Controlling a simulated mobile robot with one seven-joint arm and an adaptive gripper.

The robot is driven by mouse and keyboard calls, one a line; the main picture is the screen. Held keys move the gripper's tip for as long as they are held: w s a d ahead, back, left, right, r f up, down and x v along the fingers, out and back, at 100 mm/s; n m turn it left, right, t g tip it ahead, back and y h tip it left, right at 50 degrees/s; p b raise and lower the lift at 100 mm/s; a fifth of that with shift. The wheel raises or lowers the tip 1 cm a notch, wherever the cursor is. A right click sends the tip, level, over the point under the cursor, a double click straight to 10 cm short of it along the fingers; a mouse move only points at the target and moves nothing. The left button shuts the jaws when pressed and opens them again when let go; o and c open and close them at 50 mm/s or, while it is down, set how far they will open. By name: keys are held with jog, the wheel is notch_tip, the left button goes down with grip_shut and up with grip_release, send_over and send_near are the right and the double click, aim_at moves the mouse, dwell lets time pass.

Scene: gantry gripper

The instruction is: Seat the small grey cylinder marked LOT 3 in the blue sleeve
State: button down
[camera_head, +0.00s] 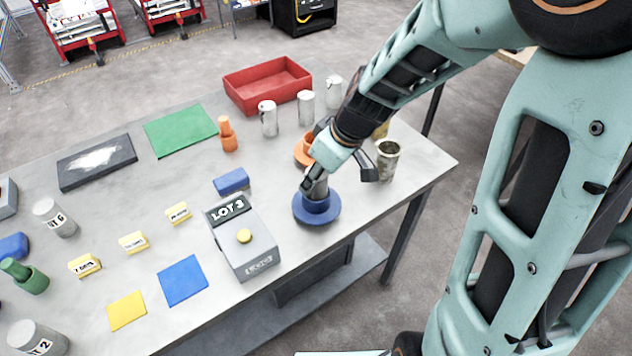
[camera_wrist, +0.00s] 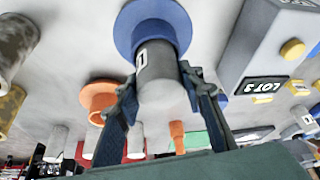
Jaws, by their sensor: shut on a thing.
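My gripper (camera_head: 325,172) is shut on a small grey cylinder (camera_wrist: 162,84), above the blue sleeve. The cylinder bears a white label with a dark mark, only partly visible; I cannot read a lot number on it. The blue sleeve (camera_head: 317,209) has a wide round flange and stands near the table's front right. It also shows in the wrist view (camera_wrist: 128,32). The cylinder's far end meets the sleeve's mouth and looks lined up with it. I cannot tell how far inside it is. A grey box (camera_head: 243,243) with a yellow button shows a LOT 3 sign.
An orange sleeve (camera_head: 303,150) stands just behind the gripper, and a mottled metal can (camera_head: 387,160) to its right. Several grey cylinders and a red tray (camera_head: 268,86) are at the back. A blue block (camera_head: 231,181) lies behind the box.

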jog(key=shift+f, duration=0.2)
jog(key=shift+f, duration=0.15)
jog(key=c, duration=1.3)
grip_release()
jog(key=shift+r, duration=0.3)
jog(key=p+v, duration=0.5)
jog(key=v, duration=0.7)
jog(key=shift+p, duration=0.4)
jog(key=shift+f, duration=0.15)
